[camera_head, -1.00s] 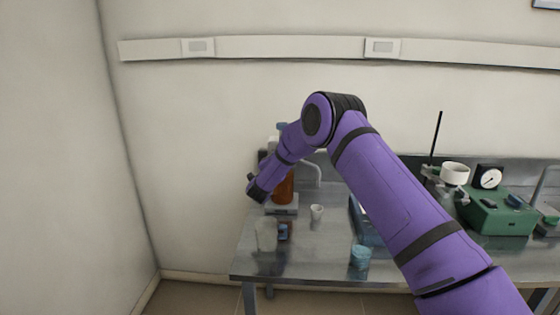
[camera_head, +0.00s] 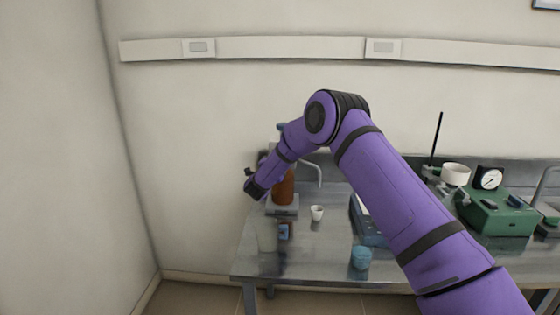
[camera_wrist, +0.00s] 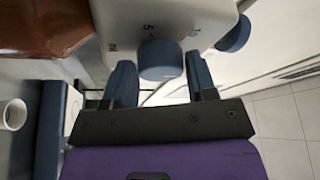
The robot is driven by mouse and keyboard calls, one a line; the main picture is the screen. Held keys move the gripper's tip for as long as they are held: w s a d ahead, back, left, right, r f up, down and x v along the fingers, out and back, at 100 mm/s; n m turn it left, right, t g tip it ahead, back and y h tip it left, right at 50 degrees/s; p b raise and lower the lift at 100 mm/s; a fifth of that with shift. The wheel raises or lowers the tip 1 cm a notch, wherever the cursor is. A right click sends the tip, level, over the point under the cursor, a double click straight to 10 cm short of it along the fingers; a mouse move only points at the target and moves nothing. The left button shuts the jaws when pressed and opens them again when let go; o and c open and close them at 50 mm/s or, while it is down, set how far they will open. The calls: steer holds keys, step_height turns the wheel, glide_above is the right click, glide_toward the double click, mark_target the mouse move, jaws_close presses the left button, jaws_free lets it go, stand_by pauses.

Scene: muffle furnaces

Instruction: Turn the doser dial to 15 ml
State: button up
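The doser dial is a round blue knob (camera_wrist: 162,60) on the white doser body (camera_wrist: 185,22) at the top of the wrist view. Black marks are printed around it, among them a 5 and what looks like a 10. My gripper (camera_wrist: 162,78) has one blue finger on each side of the dial. The fingers stand apart, with their tips close beside its edges; I cannot tell whether they press on it. In the head view my gripper (camera_head: 252,187) is beside the amber bottle (camera_head: 283,187); the dial is hidden there.
The bottle stands on a small pale stand. Green equipment (camera_head: 495,215) is at the right.

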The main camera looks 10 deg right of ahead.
steer(key=shift+o, duration=1.3)
steer(key=v, duration=1)
steer(key=shift+s+a, duration=0.25)
steer(key=shift+s, duration=0.05)
